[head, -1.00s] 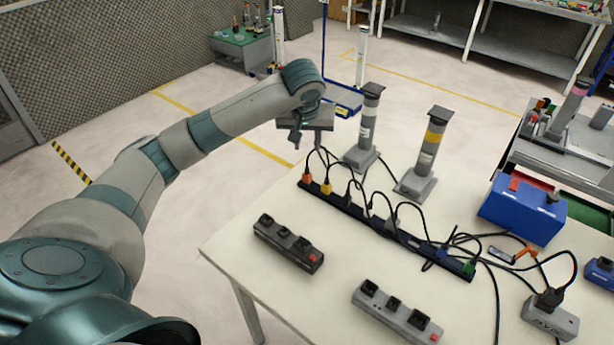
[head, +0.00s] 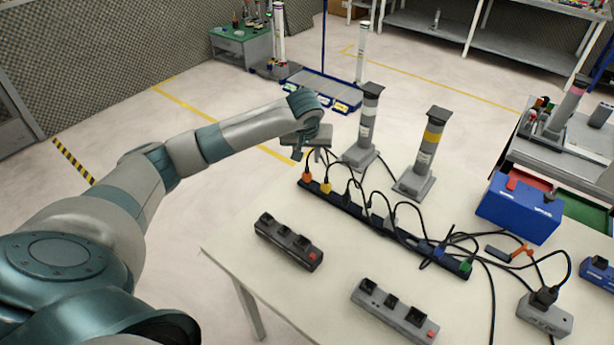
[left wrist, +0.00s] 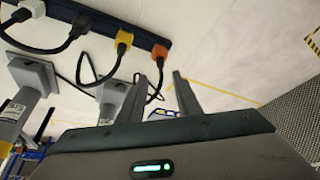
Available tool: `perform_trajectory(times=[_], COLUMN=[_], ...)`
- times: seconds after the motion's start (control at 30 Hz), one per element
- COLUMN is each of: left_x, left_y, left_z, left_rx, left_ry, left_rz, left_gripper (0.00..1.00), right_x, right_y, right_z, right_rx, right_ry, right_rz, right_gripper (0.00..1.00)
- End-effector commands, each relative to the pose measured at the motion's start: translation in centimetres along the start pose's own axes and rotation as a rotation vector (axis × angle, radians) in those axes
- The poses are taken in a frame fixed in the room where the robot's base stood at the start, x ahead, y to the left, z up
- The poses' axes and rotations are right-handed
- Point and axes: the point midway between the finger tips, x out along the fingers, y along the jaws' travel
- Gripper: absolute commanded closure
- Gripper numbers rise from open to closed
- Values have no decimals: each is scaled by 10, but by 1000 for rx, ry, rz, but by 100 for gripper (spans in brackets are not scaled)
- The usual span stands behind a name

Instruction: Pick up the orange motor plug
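The orange motor plug (head: 306,177) sits in the left end of a long black power strip (head: 343,206) on the white table. It also shows in the left wrist view (left wrist: 159,51), with its black cable hanging from it. My left gripper (head: 298,155) is just above and behind the plug at the table's far left corner. In the left wrist view, the fingers (left wrist: 168,70) are apart and empty, with the plug just beyond the tips. I see no contact with the plug. My right gripper is not in view.
A yellow plug (head: 326,188) sits right beside the orange one. Several more plugs and loose black cables fill the strip. Two grey posts (head: 364,130) (head: 421,155) stand behind it. Two grey socket blocks (head: 288,242) (head: 394,311) lie in front.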

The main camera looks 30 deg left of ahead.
Motion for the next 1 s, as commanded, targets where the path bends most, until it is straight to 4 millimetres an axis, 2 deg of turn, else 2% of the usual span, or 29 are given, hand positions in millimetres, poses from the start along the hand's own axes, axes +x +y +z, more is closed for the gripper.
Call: perform_trajectory(times=[0.2,0.4,0.9,0.93,1.0], left_x=[22,43,46,46,46], left_y=[-4,-2,-3,-3,-3], left_z=[4,5,5,5,5], left_rx=[-1,0,0,0,0], left_ry=[-3,-1,0,0,0], left_rz=[-4,-1,0,0,0], left_gripper=[69,69,69,74,90], right_x=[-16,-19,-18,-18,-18], right_y=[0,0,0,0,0], right_z=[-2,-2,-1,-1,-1], right_rx=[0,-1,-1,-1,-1], right_ry=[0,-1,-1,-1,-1], right_rz=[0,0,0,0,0], right_gripper=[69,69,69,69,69])
